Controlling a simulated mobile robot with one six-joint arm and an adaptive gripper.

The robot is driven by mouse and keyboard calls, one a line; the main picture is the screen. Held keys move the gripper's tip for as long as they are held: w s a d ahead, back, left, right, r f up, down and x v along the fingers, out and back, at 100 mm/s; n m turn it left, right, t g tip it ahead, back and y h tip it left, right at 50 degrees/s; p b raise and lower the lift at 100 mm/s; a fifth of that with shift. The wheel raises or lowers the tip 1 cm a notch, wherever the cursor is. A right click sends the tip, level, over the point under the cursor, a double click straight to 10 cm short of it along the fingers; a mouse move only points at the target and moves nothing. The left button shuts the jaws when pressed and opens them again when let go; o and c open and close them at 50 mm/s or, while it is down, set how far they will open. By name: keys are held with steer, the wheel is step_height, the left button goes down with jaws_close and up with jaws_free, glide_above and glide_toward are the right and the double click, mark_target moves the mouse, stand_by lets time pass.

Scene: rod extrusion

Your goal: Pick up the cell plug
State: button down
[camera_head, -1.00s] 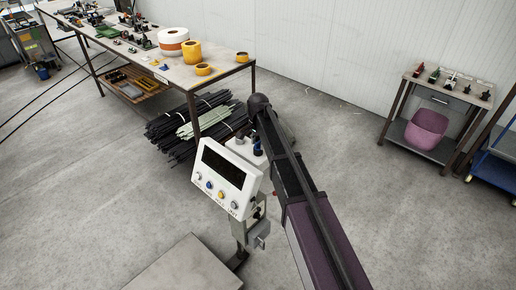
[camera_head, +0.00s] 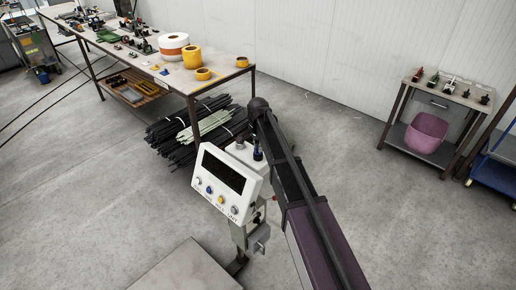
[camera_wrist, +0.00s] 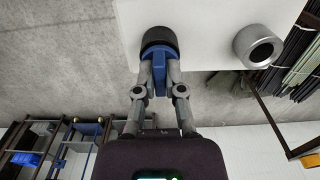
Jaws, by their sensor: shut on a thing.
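In the wrist view, my gripper (camera_wrist: 160,76) is shut on a blue and black plug (camera_wrist: 158,38), which I take to be the cell plug. Its blue body lies between the fingertips and its round black end points away from me. Behind it lies a white surface; whether the plug touches it, I cannot tell. In the head view a small dark blue and black piece (camera_head: 258,150) shows at the white unit's top, beside my arm. My fingers cannot be made out there.
A white display unit (camera_head: 225,180) with buttons stands on a post close to my arm. A grey metal ring (camera_wrist: 260,46) sits right of the plug. Black rods (camera_head: 180,140) lie below the long table (camera_head: 215,80). A pink tub (camera_head: 426,132) is at right; open floor lies between.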

steer(key=shift+r+p, duration=4.65)
steer(key=shift+r, duration=0.15)
steer(key=shift+f+b, duration=0.25)
steer(key=shift+b, duration=0.05)
steer(key=shift+d, duration=0.1)
